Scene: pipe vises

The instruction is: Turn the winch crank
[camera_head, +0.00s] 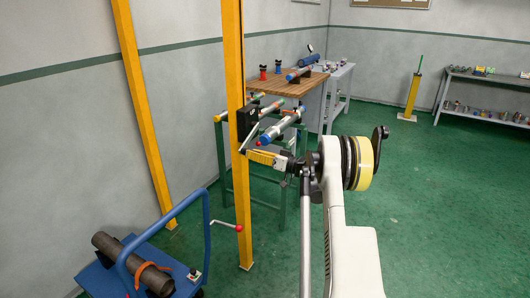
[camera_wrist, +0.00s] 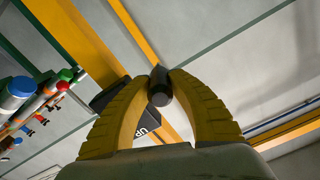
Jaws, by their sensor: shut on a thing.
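The winch (camera_head: 246,117) is a dark box on the front yellow post. Its grey crank arm (camera_head: 249,136) slopes down and left from the box. My gripper (camera_head: 251,154), with yellow fingers, is at the lower end of that arm. In the wrist view my gripper (camera_wrist: 160,79) is shut on the dark, round crank handle (camera_wrist: 159,94), with a ribbed finger on each side. Part of the winch (camera_wrist: 112,94) and a dark plate marked "UP" (camera_wrist: 150,127) show behind the fingers. The rest of the crank is hidden in the wrist view.
A green stand with coloured pipes (camera_head: 283,128) is close behind my gripper. A red-knobbed lever (camera_head: 226,225) sticks out low by the front post (camera_head: 236,80). A blue cart (camera_head: 209,265) with a dark pipe is at lower left.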

